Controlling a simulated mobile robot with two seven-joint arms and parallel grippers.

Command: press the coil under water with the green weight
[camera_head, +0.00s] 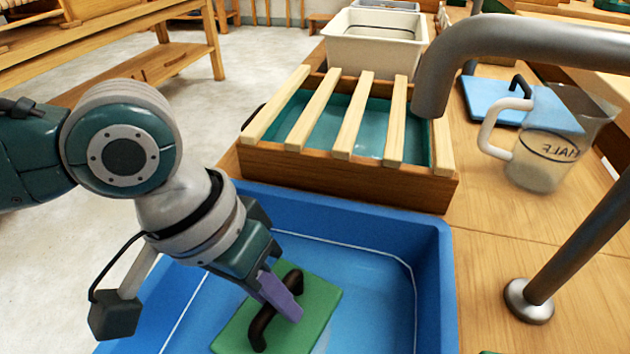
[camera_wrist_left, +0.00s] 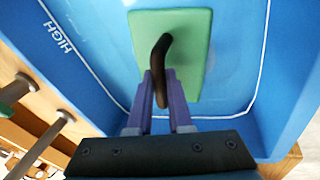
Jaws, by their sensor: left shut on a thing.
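The green weight (camera_head: 318,325) is a flat green plate with a dark brown arched handle (camera_head: 262,328). It is inside the blue tub (camera_head: 440,270). My left gripper (camera_head: 285,298), with purple fingers, is shut on the handle from above. In the left wrist view the fingers (camera_wrist_left: 161,85) sit on either side of the handle, with the green weight (camera_wrist_left: 196,60) beyond them. I see no coil in either view; whatever lies under the plate is hidden. I cannot tell how deep the plate sits in the water. My right gripper is out of view.
A wooden box with slats (camera_head: 350,115) across its top adjoins the tub's far side. A white bin (camera_head: 375,50) stands behind it. A clear jug (camera_head: 545,150) and a blue board (camera_head: 490,100) are at the right. Thick grey pipes (camera_head: 530,42) overhang the bench on the right.

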